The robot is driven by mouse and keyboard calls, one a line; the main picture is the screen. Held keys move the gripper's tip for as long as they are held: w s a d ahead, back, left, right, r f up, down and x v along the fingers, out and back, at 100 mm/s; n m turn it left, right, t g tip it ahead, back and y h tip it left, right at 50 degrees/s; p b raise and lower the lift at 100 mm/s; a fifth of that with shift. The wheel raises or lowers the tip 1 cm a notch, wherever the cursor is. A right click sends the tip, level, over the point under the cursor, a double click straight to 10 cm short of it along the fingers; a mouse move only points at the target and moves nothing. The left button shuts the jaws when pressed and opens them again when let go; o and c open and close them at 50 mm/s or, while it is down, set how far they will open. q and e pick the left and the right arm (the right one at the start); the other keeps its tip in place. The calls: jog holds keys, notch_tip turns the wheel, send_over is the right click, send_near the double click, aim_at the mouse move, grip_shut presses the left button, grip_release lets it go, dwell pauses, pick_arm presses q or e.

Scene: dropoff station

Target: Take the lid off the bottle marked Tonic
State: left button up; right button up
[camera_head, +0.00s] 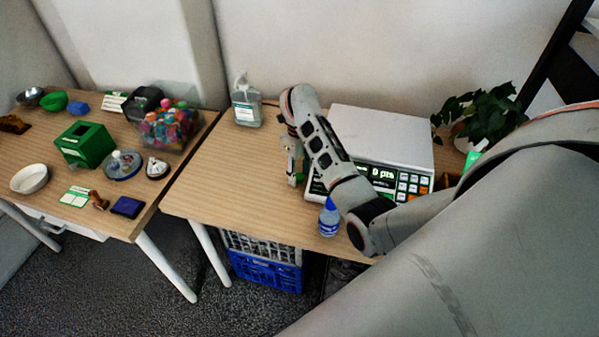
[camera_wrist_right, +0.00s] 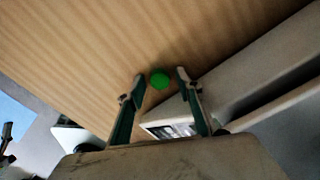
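My right gripper (camera_head: 293,178) points down over the right table, just left of the scale. In the right wrist view it is open (camera_wrist_right: 160,86), with its fingertips apart on either side of a small green round thing (camera_wrist_right: 160,78). I cannot tell whether this is a bottle's lid or a loose piece; nothing shows gripped. A small bottle with a blue cap (camera_head: 329,217) stands upright near the table's front edge, right of the gripper. Its label is too small to read, so I cannot tell which bottle is marked Tonic. My left gripper is not in view.
The scale (camera_head: 385,138) with a keypad stands close to the right gripper. A pump bottle (camera_head: 246,104) and a potted plant (camera_head: 487,112) stand at the back. The table (camera_head: 222,170) is clear at left. A blue crate (camera_head: 262,268) is below. Another table holds small items.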

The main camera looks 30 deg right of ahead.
aim_at(300, 176)
pick_arm(q)
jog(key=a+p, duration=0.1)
jog(key=p, duration=0.1)
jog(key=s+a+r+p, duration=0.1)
jog(key=p, duration=0.2)
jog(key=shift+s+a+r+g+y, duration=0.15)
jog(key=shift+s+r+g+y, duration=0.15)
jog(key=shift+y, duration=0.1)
pick_arm(e)
notch_tip(300, 176, up, 12)
jog(key=shift+r, duration=0.2)
